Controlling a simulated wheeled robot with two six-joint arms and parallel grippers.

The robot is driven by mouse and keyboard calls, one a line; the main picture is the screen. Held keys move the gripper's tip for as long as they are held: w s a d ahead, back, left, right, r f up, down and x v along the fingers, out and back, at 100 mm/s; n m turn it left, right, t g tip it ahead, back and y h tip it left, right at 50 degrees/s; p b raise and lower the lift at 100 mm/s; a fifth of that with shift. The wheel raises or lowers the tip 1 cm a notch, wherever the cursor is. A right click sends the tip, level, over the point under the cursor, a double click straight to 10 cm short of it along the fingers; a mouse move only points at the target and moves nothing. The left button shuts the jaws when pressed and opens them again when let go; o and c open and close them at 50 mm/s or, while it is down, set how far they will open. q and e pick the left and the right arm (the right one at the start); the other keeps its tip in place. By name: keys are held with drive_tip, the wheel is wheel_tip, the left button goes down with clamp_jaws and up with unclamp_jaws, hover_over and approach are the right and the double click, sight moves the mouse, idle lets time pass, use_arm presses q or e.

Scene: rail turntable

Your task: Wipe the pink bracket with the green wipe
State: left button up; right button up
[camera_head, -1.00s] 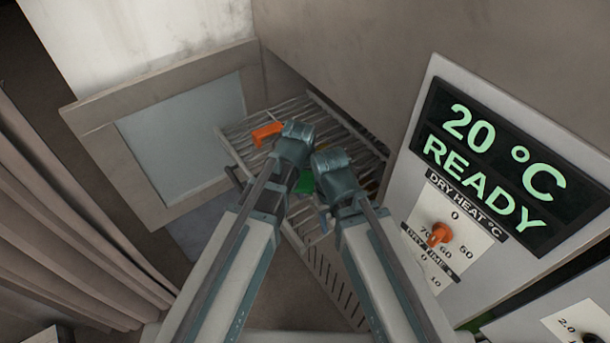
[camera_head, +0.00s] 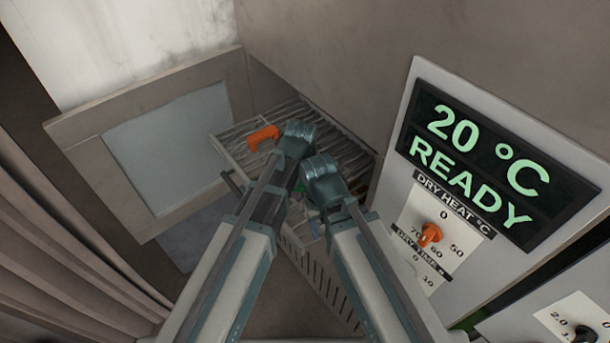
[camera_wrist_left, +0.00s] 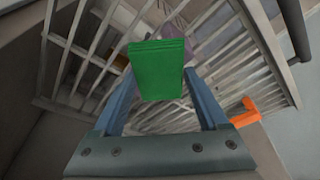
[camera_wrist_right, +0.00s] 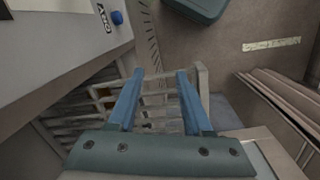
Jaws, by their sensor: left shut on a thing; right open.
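My left gripper (camera_wrist_left: 160,88) is shut on the green wipe (camera_wrist_left: 157,68), seen as a folded green block between its fingers. Only a sliver of the wipe shows in the head view (camera_head: 300,187), behind my arms. The wipe is in front of a wire rack (camera_wrist_left: 95,65). A dull pink-mauve shape (camera_wrist_left: 176,32) shows beyond the rack bars, partly hidden by the wipe; it may be the pink bracket, but I cannot tell its form. My right gripper (camera_wrist_right: 157,88) is open and empty above the slatted rack.
An orange part (camera_head: 263,137) sits at the rack's left edge. The open chamber door (camera_head: 165,150) stands to the left. A panel (camera_head: 470,170) reading 20 °C READY is close on the right. A yellowish-brown thing (camera_wrist_right: 104,92) shows among the bars in the right wrist view.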

use_arm(q)
drive_tip(key=shift+s+a, duration=0.7)
drive_tip(key=shift+a, duration=0.15)
drive_tip(key=shift+s+a, duration=0.65)
drive_tip(key=shift+a, duration=0.2)
drive_tip(key=shift+w, duration=0.1)
drive_tip(key=shift+w+d, duration=0.4)
drive_tip(key=shift+d, duration=0.1)
drive_tip(key=shift+w+d+r, duration=0.1)
drive_tip(key=shift+w+d, duration=0.45)
drive_tip(key=shift+d, duration=0.25)
drive_tip(key=shift+w+d, duration=0.5)
drive_tip(key=shift+d, duration=0.3)
drive_tip(key=shift+s+a, duration=0.1)
